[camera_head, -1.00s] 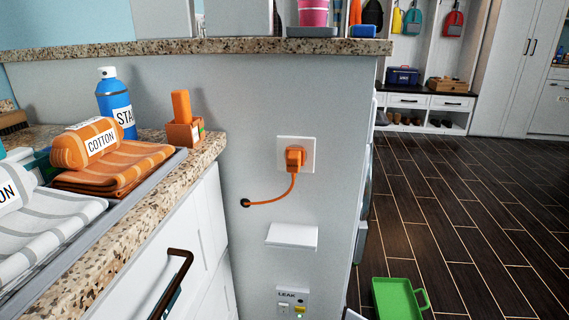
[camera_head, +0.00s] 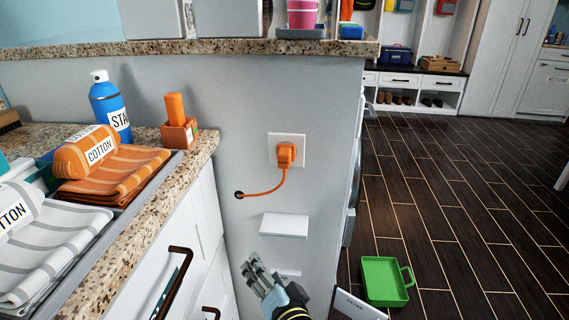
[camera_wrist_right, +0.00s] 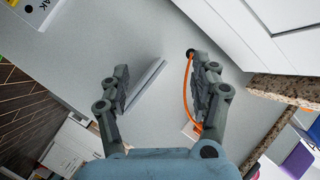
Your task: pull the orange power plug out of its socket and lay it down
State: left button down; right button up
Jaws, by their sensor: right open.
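The orange power plug (camera_head: 286,154) sits in the white wall socket (camera_head: 301,141) on the grey wall. Its orange cord (camera_head: 268,194) curves down and left to a dark hole in the wall. My right gripper (camera_head: 258,270) is open and empty, below the plug and the small white ledge. In the right wrist view, my right gripper (camera_wrist_right: 163,82) has its fingers spread wide. The orange cord (camera_wrist_right: 186,88) shows there beside the right-hand finger, which partly covers it; the plug is mostly hidden there. My left gripper is not in view.
A white ledge (camera_head: 284,225) juts from the wall below the socket. The speckled counter (camera_head: 200,150) at left holds folded towels, a blue spray can (camera_head: 110,105) and an orange block in a holder (camera_head: 178,125). A green caddy (camera_head: 385,281) stands on the dark floor.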

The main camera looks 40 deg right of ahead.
jog(key=w+d+r+m+h+p, duration=0.1)
jog(key=w+r+m+h, duration=0.15)
jog(key=r, duration=0.25)
jog(key=w+d+r+m+h, duration=0.1)
jog(key=d+r+m+h, duration=0.1)
jog(key=r+m, duration=0.3)
jog(key=m+g+h+p, duration=0.2)
jog(key=m+g+h, duration=0.15)
jog(key=m, duration=0.35)
send_near(285, 157)
notch_tip(285, 157, down, 2)
jog(key=w+d, duration=0.2)
jog(key=shift+d+n+t+h, duration=0.15)
jog(key=shift+n+t+h, duration=0.1)
jog(key=shift+t+h, duration=0.1)
jog(key=shift+w, duration=0.1)
